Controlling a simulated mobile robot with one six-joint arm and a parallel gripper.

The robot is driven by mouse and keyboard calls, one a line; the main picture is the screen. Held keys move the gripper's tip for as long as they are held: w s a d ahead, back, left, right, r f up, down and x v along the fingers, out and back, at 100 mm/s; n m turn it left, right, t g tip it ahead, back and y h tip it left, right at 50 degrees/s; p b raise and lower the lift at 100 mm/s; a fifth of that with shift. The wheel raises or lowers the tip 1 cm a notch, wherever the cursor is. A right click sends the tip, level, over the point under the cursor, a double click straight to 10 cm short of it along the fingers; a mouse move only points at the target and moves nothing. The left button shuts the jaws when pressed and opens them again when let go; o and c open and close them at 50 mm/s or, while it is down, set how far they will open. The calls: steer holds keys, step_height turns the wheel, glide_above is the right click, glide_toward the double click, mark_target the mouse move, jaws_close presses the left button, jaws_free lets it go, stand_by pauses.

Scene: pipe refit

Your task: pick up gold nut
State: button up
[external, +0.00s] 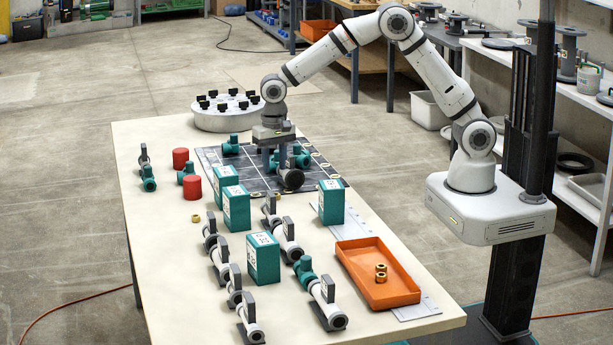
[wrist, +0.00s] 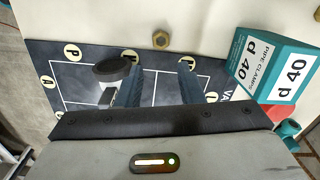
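A gold nut (wrist: 161,40) lies on the pale tabletop just beyond the edge of the dark mat in the wrist view. It is ahead of my gripper (wrist: 158,62), roughly in line with the gap between the fingers. The fingers are apart, with only mat showing between them. In the external view my gripper (external: 274,163) points down over the mat. One gold nut (external: 195,218) lies on the table near the red cylinders. Another small gold piece shows near the mat's front edge. Two gold nuts (external: 381,272) are in the orange tray (external: 350,262).
A pipe part with a dark round end (external: 291,180) stands close to the fingers; it shows beside the left finger in the wrist view (wrist: 112,69). Teal boxes (external: 237,208), red cylinders (external: 193,187) and several pipe fittings crowd the table.

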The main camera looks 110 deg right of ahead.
steer(key=f, duration=0.7)
steer(key=shift+a+f+p, duration=0.35)
steer(key=shift+c, duration=0.3)
steer(key=c, duration=0.7)
steer(key=shift+o, duration=0.2)
steer(key=shift+r, duration=0.1)
